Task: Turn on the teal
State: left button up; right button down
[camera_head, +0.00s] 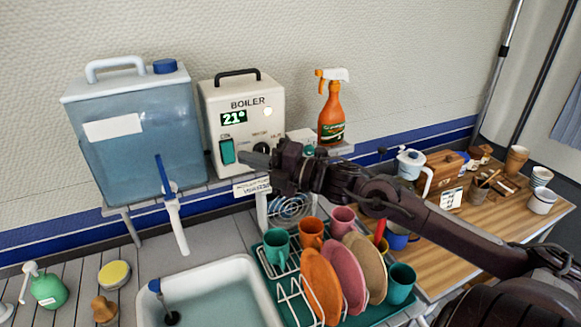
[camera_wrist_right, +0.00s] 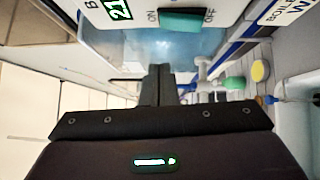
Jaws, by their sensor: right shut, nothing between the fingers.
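The teal rocker switch (camera_head: 227,151) is on the lower left of the white boiler's (camera_head: 262,110) front, below a green display reading 21°. The switch also shows in the right wrist view (camera_wrist_right: 182,21), between ON and OFF labels; I cannot tell which side is pressed. My right gripper (camera_head: 246,158) is shut and empty, its tips just right of the switch in the head view. In the right wrist view its closed fingers (camera_wrist_right: 159,76) point toward the boiler front, with the switch just beyond them. Contact is not visible. My left gripper is not in view.
A blue water container (camera_head: 140,130) with a tap stands left of the boiler. An orange spray bottle (camera_head: 331,110) stands to its right. Below are a white sink (camera_head: 245,270) and a dish rack (camera_head: 285,300) with plates and cups under my right arm.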

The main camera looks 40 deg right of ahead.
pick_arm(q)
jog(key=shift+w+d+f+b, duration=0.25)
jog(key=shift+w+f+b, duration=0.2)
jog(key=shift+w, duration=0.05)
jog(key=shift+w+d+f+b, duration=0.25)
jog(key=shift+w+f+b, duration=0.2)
pick_arm(e)
jog(key=v, duration=0.8)
jog(key=shift+r, duration=0.65)
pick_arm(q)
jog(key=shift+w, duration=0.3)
pick_arm(e)
jog(key=shift+s+d, duration=0.1)
jog(key=shift+d, duration=0.05)
